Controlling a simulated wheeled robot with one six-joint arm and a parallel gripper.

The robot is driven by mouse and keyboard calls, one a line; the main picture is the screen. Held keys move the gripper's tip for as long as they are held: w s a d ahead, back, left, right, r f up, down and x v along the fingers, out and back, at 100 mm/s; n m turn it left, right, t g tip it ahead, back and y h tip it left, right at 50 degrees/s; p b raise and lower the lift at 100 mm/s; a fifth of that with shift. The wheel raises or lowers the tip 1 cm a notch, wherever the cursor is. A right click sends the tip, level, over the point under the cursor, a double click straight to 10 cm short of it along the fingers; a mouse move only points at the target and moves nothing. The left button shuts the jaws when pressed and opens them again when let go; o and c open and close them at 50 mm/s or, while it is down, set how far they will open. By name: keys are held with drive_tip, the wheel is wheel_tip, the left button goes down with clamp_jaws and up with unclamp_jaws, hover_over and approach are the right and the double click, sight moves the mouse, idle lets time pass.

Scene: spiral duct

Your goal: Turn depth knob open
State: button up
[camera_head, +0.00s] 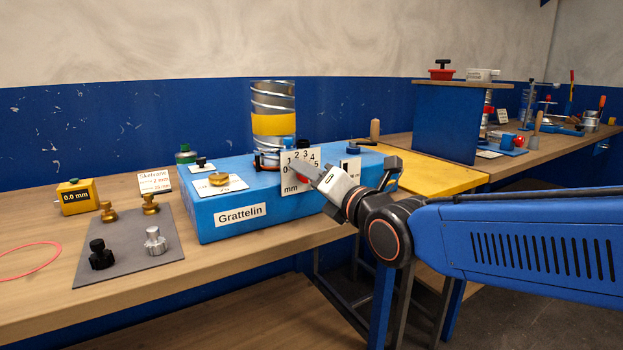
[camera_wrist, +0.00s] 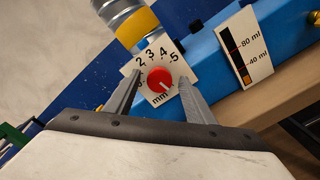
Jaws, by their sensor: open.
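The depth knob is a red round knob (camera_wrist: 160,79) with a white pointer line, on a white dial plate (camera_wrist: 172,59) marked in mm. In the wrist view the pointer is toward the lower right, near the "mm" side. My gripper (camera_wrist: 160,88) is open, with one finger on each side of the knob. I cannot tell whether the fingers touch it.
A spiral duct (camera_head: 272,100) with a yellow band stands behind the dial. A grey mat (camera_head: 130,255) with several knobs lies on the bench at left, beside a yellow gauge (camera_head: 77,197). A yellow board (camera_head: 430,172) lies at right.

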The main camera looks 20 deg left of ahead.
drive_tip(key=v, duration=1.7)
drive_tip(key=shift+d, duration=0.25)
drive_tip(key=shift+s, duration=0.1)
